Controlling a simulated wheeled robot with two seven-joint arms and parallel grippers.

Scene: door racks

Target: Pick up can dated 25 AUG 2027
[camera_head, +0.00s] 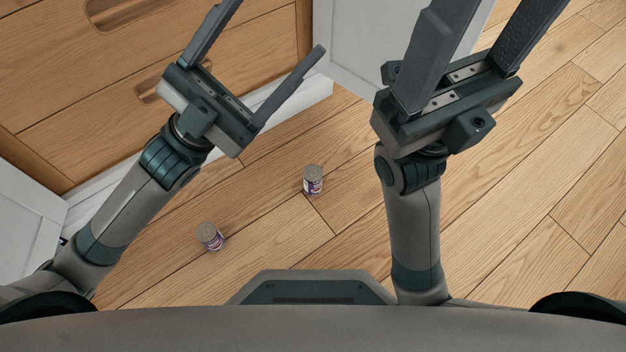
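Two small cans with grey lids and white-and-purple labels stand upright on the wooden floor. One can (313,180) is near the middle of the head view, and the other can (210,236) is lower and to the left. The date print is too small to read on either. My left gripper (277,32) is open and empty, up and left of the middle can, in front of the drawers. My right gripper (500,30) is open and empty, high at the upper right. Neither gripper touches a can.
A wooden drawer cabinet (90,80) with cut-out handles fills the upper left, with a white base edge. A white panel (365,40) stands at the top middle, and another white panel (25,215) at the left edge. The floor (540,200) at the right is clear.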

